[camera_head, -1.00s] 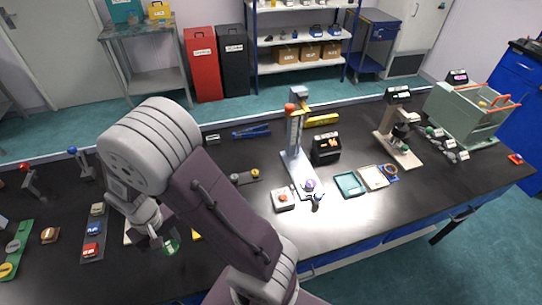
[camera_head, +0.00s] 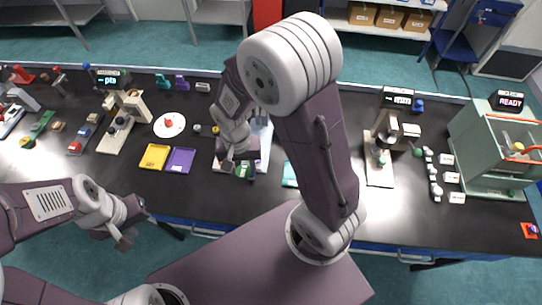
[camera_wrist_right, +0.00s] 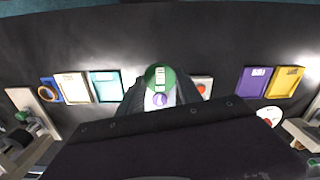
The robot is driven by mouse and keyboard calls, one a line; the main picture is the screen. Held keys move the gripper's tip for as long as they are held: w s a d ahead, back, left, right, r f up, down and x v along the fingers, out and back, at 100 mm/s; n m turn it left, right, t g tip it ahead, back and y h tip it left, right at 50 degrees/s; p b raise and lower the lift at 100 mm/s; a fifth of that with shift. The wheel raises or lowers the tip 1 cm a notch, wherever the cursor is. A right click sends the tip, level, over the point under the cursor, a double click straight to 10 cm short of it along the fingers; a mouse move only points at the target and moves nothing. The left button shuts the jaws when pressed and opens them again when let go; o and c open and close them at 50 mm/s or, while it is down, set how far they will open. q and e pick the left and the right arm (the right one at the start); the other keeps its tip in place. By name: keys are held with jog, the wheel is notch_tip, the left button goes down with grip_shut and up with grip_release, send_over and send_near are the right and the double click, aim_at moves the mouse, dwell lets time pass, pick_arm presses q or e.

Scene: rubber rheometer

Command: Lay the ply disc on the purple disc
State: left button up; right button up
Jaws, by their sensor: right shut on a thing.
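My right gripper (camera_head: 240,168) is shut on the green disc, taken as the ply disc (camera_wrist_right: 160,72), which also shows at the fingertips in the head view (camera_head: 250,173). A small purple disc (camera_wrist_right: 159,100) shows just below the green disc in the right wrist view, on the pale stand. The gripper holds the green disc over the stand's base (camera_head: 265,140); whether the two discs touch cannot be told. My arm hides much of the stand in the head view. My left gripper (camera_head: 126,236) is off the table's front edge, with its fingers too small to read.
A yellow tray (camera_head: 155,157) and a purple tray (camera_head: 180,160) lie left of the stand. A teal tray (camera_wrist_right: 106,86) lies on its other side. A white plate (camera_head: 160,131) carries a red piece. A grey-green machine (camera_head: 485,150) stands at the right end.

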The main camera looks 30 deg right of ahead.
jog(key=shift+w+a+f, duration=0.15)
jog(key=shift+w, duration=0.2)
jog(key=w+d+f, duration=0.2)
jog(key=w+d+f+p, duration=0.1)
jog(key=w+d+f, duration=0.1)
jog(key=w+d, duration=0.1)
jog(key=w+d+f+p, duration=0.1)
jog(key=w+d+f, duration=0.1)
jog(key=shift+w+d+f, duration=0.1)
jog(key=shift+w+d, duration=0.05)
jog(key=shift+w, duration=0.2)
jog(key=shift+w+d+f, duration=0.2)
jog(key=shift+w+f, duration=0.1)
jog(key=shift+w, duration=0.1)
notch_tip(320, 180, down, 4)
jog(key=shift+s+r+p, duration=0.1)
jog(key=shift+p, duration=0.45)
jog(key=shift+f, duration=0.3)
jog(key=o, duration=1.2)
jog(key=shift+c, duration=0.2)
jog(key=shift+o, duration=0.7)
jog(key=shift+r, duration=0.1)
